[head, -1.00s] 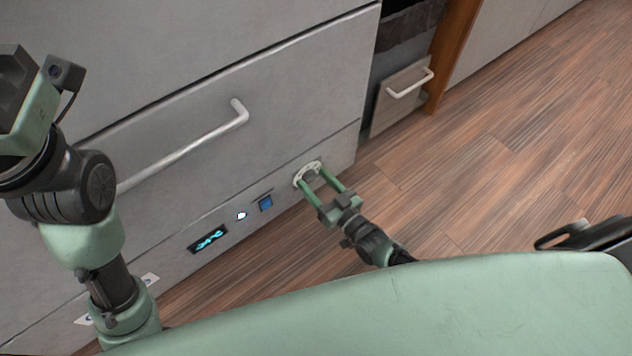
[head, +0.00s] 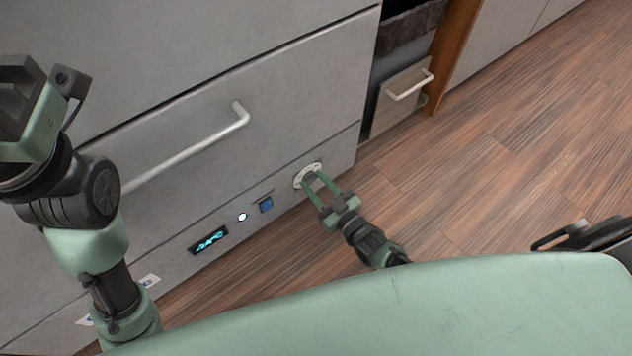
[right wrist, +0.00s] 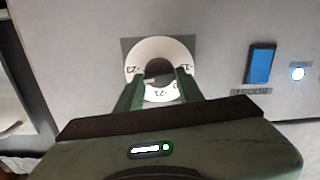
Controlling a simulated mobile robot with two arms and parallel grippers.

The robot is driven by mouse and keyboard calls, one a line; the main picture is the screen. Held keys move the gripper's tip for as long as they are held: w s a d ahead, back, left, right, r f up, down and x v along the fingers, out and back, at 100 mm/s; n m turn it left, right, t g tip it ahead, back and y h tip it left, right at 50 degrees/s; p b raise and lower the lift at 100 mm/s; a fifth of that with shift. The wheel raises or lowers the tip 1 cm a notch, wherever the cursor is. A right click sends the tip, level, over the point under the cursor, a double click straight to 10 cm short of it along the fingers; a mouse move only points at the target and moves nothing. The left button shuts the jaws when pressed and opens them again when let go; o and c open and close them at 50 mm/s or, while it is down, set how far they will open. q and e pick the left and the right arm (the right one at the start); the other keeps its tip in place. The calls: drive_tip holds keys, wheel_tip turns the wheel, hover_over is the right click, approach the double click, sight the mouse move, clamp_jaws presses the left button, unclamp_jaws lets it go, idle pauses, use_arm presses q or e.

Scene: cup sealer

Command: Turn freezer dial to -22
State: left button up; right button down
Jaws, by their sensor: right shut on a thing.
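The freezer dial (head: 302,178) is a round white plate with a dark knob, low on the right of the grey freezer front. In the right wrist view the white dial plate (right wrist: 147,50) carries printed numbers, partly hidden by my fingers, and the dark knob (right wrist: 158,68) is at its middle. My right gripper (head: 316,180) is shut on the knob, its two green fingers on either side of it; it also shows in the right wrist view (right wrist: 158,82). A small display (head: 208,240) glows cyan; its digits are too blurred to read surely. My left gripper's jaws are not visible.
A blue switch (head: 265,205) and a small lit button (head: 242,217) sit between display and dial. A drawer handle (head: 190,150) juts out above. Open wooden floor (head: 500,170) lies to the right.

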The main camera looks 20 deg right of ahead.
drive_tip(key=n, duration=0.4)
drive_tip(key=shift+a, duration=0.1)
drive_tip(key=shift+n, duration=1.2)
drive_tip(key=shift+f, duration=0.1)
drive_tip(key=c, duration=0.9)
unclamp_jaws()
drive_tip(key=shift+s, duration=0.1)
